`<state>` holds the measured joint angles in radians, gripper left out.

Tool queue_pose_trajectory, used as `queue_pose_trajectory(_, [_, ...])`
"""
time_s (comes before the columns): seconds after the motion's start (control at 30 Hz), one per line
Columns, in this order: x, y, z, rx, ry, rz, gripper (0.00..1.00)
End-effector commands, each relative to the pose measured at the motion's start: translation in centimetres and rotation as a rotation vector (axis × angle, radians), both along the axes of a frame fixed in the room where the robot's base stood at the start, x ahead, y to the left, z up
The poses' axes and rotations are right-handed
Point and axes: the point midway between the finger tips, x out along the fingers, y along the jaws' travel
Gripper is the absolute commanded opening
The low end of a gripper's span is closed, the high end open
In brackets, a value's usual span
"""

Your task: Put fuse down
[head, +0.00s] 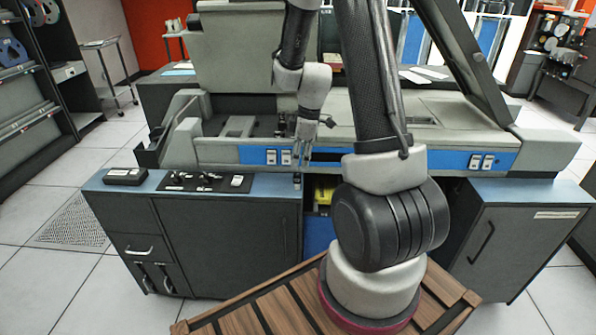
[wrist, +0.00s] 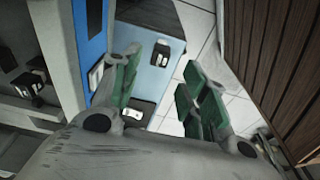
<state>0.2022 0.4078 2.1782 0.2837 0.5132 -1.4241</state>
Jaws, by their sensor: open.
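My gripper (head: 303,155) hangs over the right end of the blue-topped counter (head: 262,186), in front of the console. In the wrist view its green-padded fingers (wrist: 155,98) are spread apart, with nothing seen held between them. In the head view a small dark upright piece (head: 297,182) shows just below the fingers at the counter's edge; I cannot tell if it is the fuse or part of a finger. A black panel (head: 222,187) with several small black fittings lies on the counter, left of the gripper. No fuse is clearly recognisable.
A black box (head: 124,176) sits at the counter's left end; it also shows in the wrist view (wrist: 151,46). The console's blue switch strip (head: 255,156) runs close behind the gripper. The counter is bare between the panel and the gripper. A yellow item (head: 324,194) shows in the gap below.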

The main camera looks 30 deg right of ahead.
Motion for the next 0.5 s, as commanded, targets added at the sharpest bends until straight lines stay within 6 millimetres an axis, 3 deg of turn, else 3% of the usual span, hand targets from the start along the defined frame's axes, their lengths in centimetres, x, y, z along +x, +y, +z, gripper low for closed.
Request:
queue_pose_trajectory(0.1, [-0.1, -0.3, 2.6, -0.001, -0.005, -0.002, 0.44])
queue_pose_trajectory(0.37, [-0.6, -0.5, 5.7, 0.0, -0.004, -0.012, 0.44])
queue_pose_trajectory(0.5, [-2.1, 0.6, 9.5, -0.005, -0.025, -0.101, 0.44])
